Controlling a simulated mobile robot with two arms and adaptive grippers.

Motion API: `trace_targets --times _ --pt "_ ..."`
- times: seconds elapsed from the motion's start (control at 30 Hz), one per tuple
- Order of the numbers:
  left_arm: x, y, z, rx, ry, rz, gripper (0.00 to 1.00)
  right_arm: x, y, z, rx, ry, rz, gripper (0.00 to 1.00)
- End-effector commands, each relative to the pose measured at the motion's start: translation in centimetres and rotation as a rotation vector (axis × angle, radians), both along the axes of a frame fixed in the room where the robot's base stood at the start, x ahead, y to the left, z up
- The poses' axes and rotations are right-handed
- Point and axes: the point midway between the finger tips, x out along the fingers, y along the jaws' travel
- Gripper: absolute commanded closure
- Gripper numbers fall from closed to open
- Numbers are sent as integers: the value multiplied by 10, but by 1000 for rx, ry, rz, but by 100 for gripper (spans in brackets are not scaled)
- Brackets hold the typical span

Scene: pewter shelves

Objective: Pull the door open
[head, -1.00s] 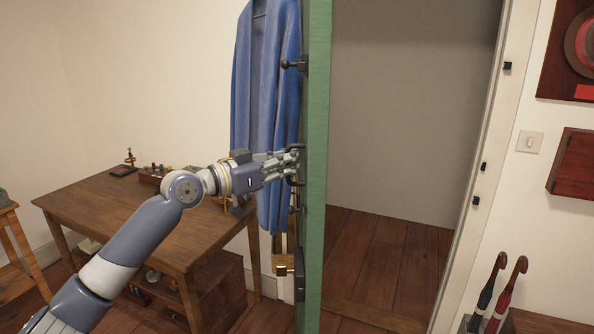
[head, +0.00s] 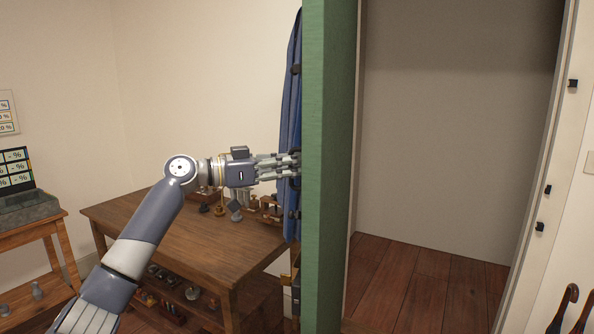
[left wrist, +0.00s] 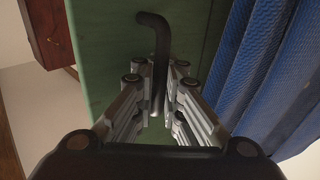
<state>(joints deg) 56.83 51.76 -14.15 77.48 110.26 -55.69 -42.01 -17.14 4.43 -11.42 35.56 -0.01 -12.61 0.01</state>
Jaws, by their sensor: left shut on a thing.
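The green door (head: 328,170) stands open, seen nearly edge-on in the head view, with the doorway to its right. Its face fills the upper middle of the left wrist view (left wrist: 105,60). A dark bent handle (left wrist: 156,50) sticks out from the door. My left gripper (head: 292,166) reaches the door's left face at the handle. In the left wrist view its fingers (left wrist: 157,100) are shut on the handle, one on each side of it. My right gripper is not in view.
A blue coat (head: 291,130) hangs beside the door, close to my left gripper. A wooden table (head: 150,235) with small items stands behind my left arm. The doorway floor (head: 430,290) is clear. Umbrella handles (head: 565,305) show at lower right.

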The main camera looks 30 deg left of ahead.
Motion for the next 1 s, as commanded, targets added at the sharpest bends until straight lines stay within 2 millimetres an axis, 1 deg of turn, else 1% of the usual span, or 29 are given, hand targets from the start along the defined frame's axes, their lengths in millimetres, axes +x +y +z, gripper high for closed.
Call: trace_targets --times 0.03,0.37,0.4,0.47,0.5,0.83,0.93,1.0 --pt "0 -2 -6 6 12 -10 100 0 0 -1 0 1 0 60" --pt "0 -2 -6 7 14 -10 100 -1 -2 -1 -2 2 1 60" --pt "0 -2 -6 7 14 -10 86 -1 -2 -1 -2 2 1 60" --pt "0 -2 -5 7 13 -9 73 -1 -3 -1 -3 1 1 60" --pt "0 -2 -5 5 11 -9 71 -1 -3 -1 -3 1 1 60" --pt "-1 0 -2 3 6 -5 71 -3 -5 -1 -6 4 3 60" --pt "-7 6 -2 3 6 -3 71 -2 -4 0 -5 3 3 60" --pt "-14 13 -3 3 8 -3 71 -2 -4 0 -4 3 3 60"
